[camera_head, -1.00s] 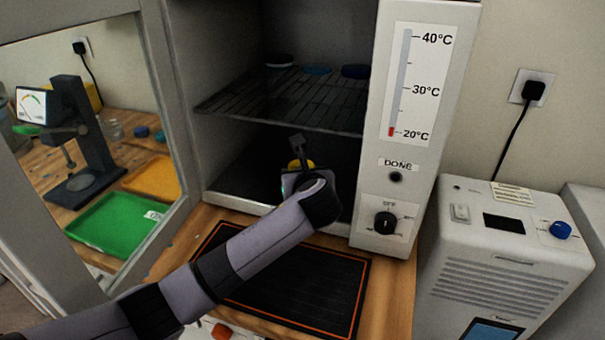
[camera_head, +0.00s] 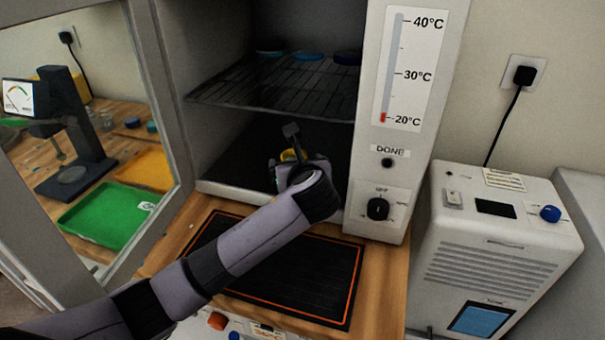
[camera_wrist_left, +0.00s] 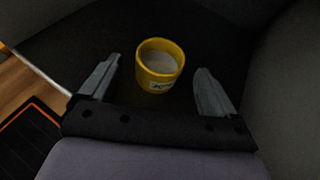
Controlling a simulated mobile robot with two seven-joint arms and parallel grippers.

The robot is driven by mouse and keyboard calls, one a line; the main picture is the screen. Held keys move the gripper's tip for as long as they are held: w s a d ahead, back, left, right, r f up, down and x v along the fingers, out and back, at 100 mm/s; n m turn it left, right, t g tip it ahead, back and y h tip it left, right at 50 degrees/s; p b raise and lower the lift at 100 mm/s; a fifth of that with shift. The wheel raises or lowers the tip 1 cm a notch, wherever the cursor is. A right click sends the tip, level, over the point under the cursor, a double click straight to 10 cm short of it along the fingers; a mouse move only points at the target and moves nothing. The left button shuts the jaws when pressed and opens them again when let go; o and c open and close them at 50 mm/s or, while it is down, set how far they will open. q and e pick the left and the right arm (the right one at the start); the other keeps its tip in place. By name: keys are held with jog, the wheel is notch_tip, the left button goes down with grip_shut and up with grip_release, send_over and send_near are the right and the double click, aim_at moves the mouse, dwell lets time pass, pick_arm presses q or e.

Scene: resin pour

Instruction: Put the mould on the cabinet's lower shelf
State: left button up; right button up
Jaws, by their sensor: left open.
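The mould is a small yellow cup (camera_wrist_left: 160,66) with a whitish fill and a label, upright on the dark floor of the cabinet in the left wrist view. In the head view only a bit of its yellow (camera_head: 287,155) shows behind my gripper. The cabinet (camera_head: 205,150) stands open, with a wire shelf (camera_head: 285,88) above and the dark lower shelf (camera_head: 245,160) below. My left gripper (camera_wrist_left: 155,82) is open inside the lower part, one finger on each side of the cup, with gaps to both. My right gripper is in neither view.
Several coloured lids lie on the wire shelf above my arm. The cabinet's panel (camera_head: 405,110) bounds the opening on the right, and the open door (camera_head: 160,100) stands left. A black mat (camera_head: 320,270) lies in front. A white machine (camera_head: 490,240) stands right.

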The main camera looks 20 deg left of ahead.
pick_arm(q)
jog(key=v, duration=0.9)
jog(key=shift+s, duration=0.1)
